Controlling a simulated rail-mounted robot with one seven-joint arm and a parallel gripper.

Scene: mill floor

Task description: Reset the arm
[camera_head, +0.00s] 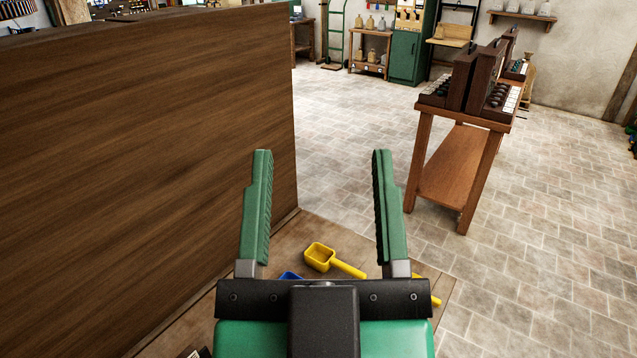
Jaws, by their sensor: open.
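My gripper (318,205) is in the lower middle of the head camera view, its two green ridged fingers pointing away from me. The fingers stand wide apart with nothing between them. Past the black crossbar, a yellow scoop (320,257) lies on a wooden surface (290,240). A small part of a blue thing (290,276) shows just above the crossbar. Another yellow piece (436,301) shows at the crossbar's right end. The gripper body hides much of the wooden surface.
A tall dark wooden panel (140,150) fills the left side, close to my left finger. A wooden stand (455,170) with dark boxes (475,80) is at right. A green cabinet (405,55) and a bottle shelf (370,60) stand at the back. The tiled floor (345,120) between is open.

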